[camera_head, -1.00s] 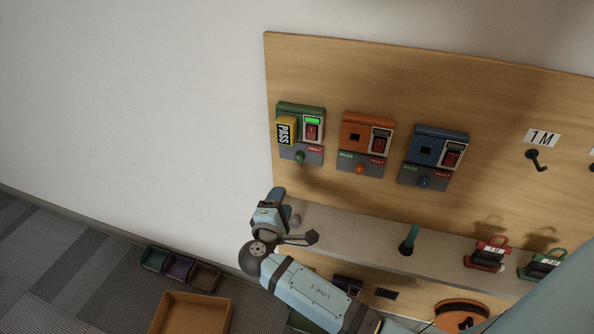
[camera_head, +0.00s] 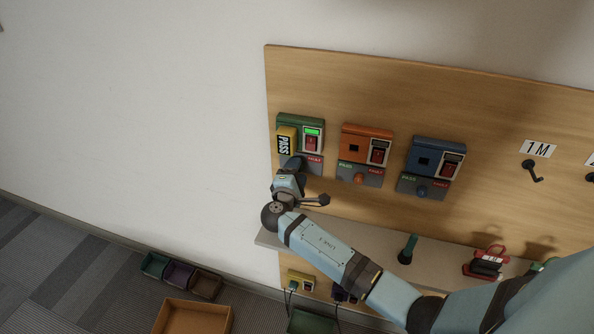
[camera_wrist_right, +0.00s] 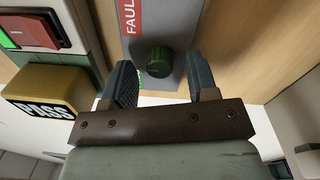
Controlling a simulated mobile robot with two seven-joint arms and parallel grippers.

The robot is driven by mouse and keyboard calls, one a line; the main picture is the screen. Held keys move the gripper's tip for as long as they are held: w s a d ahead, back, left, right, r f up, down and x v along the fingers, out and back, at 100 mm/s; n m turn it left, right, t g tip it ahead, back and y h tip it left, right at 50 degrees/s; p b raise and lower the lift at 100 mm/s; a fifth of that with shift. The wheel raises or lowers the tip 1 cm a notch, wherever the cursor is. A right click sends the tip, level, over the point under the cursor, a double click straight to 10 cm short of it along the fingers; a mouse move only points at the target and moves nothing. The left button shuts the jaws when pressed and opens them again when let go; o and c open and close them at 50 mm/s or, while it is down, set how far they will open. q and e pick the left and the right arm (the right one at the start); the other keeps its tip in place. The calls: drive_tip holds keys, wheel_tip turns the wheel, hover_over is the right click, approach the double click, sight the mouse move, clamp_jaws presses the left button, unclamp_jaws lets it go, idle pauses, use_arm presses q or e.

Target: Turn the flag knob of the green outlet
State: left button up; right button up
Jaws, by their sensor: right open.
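The green outlet (camera_head: 300,121) is at the left end of the wooden board, with a lit green display, a red switch and a yellow PASS block (camera_head: 286,141) on it. My right gripper (camera_head: 294,163) is in front of its lower grey plate and hides the knob in the head view. In the right wrist view the round green flag knob (camera_wrist_right: 159,62) sits on the grey plate below the FAULT label. The open fingers of my right gripper (camera_wrist_right: 161,82) are on either side of it, with gaps visible. My left gripper is not in view.
The orange outlet (camera_head: 367,145) and blue outlet (camera_head: 438,155) are to the right on the same board. A shelf (camera_head: 385,240) runs below, holding a green-handled tool (camera_head: 408,248) and a red item (camera_head: 487,263). Bins (camera_head: 180,274) stand on the floor at lower left.

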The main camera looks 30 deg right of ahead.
drive_tip(key=shift+d, duration=0.1)
drive_tip(key=c, duration=0.9)
drive_tip(key=shift+c, duration=0.2)
drive_tip(key=n+p, duration=0.7)
drive_tip(key=n, duration=0.2)
drive_tip(key=shift+p, duration=0.3)
